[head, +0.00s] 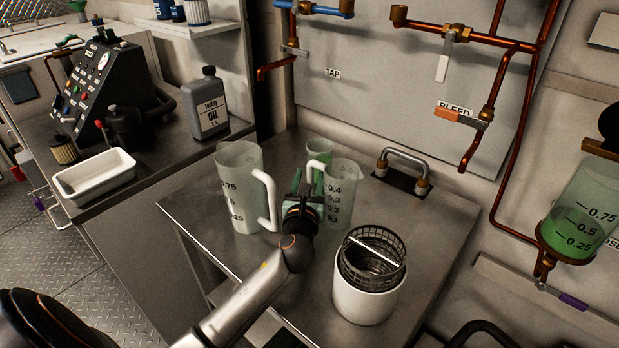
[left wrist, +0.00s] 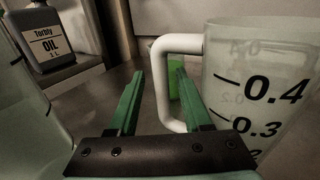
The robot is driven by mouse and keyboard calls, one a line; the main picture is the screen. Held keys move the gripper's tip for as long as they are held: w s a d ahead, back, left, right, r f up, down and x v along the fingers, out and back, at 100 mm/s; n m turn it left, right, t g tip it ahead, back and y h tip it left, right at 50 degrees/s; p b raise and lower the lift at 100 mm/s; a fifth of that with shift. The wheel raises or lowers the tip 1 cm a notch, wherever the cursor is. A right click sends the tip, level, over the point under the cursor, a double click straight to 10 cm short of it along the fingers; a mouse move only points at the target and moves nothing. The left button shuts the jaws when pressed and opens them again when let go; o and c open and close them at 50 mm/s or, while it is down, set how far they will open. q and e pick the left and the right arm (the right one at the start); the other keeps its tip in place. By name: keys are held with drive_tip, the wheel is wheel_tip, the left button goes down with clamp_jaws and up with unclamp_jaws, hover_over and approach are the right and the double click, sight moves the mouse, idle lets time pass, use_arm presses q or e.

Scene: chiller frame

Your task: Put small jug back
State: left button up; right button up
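The small jug (head: 345,180), clear with marks up to 0.4 and a white handle, stands upright on the steel table. It fills the right side of the left wrist view (left wrist: 262,85). My left gripper (head: 301,188) is at its handle side, between it and a larger jug. In the left wrist view the green fingers (left wrist: 155,85) are apart. The white handle (left wrist: 161,85) shows between them, nearer the right finger, which seems to overlap the handle's loop. Whether they touch is unclear. My right gripper is not in view.
The large jug (head: 236,170) stands close left of my left gripper. A greenish cup (head: 320,153) is behind. A white pot with a wire basket (head: 366,292) stands in front right. A metal handle (head: 405,160) rises at the table's back. The table's right side is clear.

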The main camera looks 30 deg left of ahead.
use_arm(q)
drive_tip(key=shift+r, duration=0.15)
drive_tip(key=v, duration=1.2)
